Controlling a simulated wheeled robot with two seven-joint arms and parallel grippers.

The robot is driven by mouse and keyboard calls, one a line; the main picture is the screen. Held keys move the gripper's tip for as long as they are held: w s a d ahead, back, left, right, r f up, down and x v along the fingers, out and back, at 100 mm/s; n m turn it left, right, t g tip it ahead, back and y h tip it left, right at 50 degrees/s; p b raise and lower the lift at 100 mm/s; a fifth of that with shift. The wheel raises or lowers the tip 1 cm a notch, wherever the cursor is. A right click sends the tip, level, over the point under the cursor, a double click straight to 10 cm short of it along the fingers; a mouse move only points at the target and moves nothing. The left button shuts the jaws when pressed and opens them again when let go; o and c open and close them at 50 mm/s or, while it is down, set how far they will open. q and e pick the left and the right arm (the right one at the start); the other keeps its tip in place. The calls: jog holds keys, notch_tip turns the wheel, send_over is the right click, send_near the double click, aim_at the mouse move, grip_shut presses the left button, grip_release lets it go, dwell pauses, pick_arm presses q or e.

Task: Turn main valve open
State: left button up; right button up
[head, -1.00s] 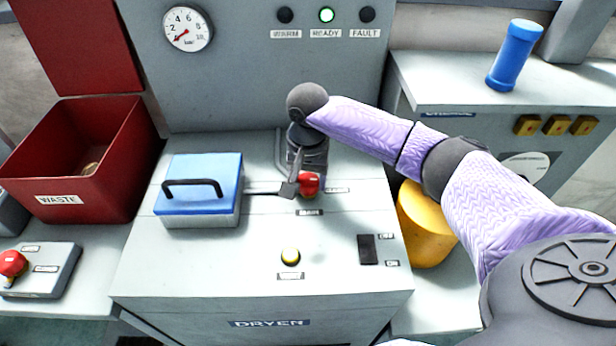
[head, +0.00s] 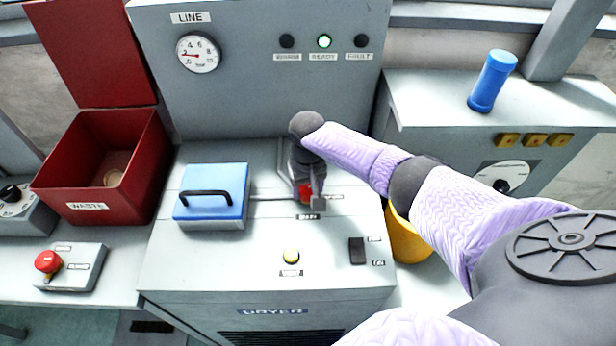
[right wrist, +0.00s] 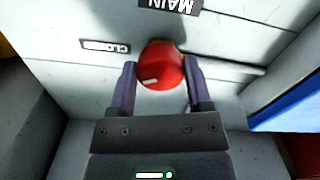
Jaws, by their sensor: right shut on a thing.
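The main valve's red knob (head: 304,192) sits on top of the grey dryer unit (head: 215,268), partly hidden by my right gripper (head: 312,200). In the right wrist view, the red knob (right wrist: 161,65) is between the two fingers of my right gripper (right wrist: 160,88), which is shut on it. A white mark shows on the knob. A label reading MAIN (right wrist: 170,4) and one reading CLOSED (right wrist: 105,46) are close to it. The round gauge (head: 198,53) on the back panel has its red needle near 2. My left gripper is not in view.
A blue-lidded box (head: 212,192) with a black handle stands left of the valve. A red waste bin (head: 80,200) stands left, a blue cylinder (head: 492,80) right.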

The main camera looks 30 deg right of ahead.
jog(key=n, duration=0.3)
jog(key=shift+r+p, duration=0.1)
jog(key=shift+p, duration=0.3)
jog(key=n, duration=0.2)
jog(key=shift+d+n, duration=0.1)
jog(key=shift+n, duration=0.2)
jog(key=n, duration=0.4)
jog(key=shift+p, duration=0.35)
jog(key=shift+w+d+n, duration=0.1)
jog(key=shift+n, duration=1.3)
jog(key=o, duration=1.3)
